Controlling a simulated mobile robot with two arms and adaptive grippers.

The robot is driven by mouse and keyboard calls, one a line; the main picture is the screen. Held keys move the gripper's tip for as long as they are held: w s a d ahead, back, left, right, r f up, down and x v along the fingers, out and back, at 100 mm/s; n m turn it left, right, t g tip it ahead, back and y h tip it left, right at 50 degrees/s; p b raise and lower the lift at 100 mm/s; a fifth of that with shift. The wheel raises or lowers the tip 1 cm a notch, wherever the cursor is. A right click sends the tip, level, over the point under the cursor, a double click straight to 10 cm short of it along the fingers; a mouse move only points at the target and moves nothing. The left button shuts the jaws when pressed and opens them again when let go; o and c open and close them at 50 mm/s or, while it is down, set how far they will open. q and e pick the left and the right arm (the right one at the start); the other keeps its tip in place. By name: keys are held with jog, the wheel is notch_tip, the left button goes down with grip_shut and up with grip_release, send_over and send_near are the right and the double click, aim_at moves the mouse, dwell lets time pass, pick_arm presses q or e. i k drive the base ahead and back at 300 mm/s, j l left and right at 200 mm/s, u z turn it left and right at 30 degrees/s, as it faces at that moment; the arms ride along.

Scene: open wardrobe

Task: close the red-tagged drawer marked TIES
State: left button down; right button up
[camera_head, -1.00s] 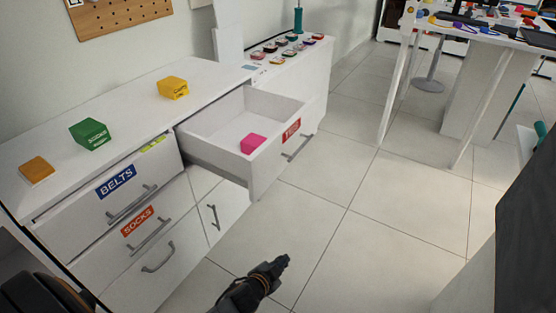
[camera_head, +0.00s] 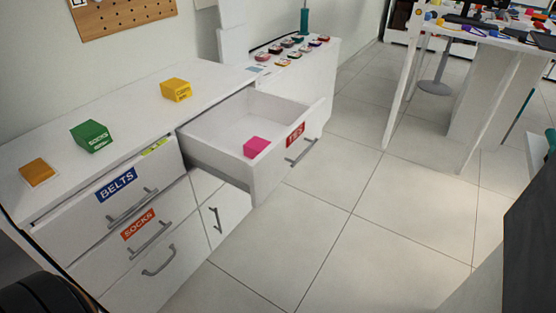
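The drawer with the red TIES tag (camera_head: 296,135) stands pulled out from the upper right of the white dresser. Its bar handle (camera_head: 301,152) is on the front panel, below the tag. A pink box (camera_head: 255,147) lies inside the drawer near its front, and the rest of the drawer floor looks empty. Neither of my grippers shows in the head view now. A dark rounded part, probably mine, shows at the lower left corner.
The BELTS drawer (camera_head: 117,185) and the SOCKS drawer (camera_head: 139,224) look shut. Orange (camera_head: 38,171), green (camera_head: 92,136) and yellow (camera_head: 176,90) boxes stand on the dresser top. Tiled floor (camera_head: 370,225) lies clear before the open drawer. A white table (camera_head: 490,35) stands at upper right.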

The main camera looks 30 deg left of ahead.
aim_at(213, 141)
jog(key=i+u, duration=0.45)
jog(key=i, duration=0.4)
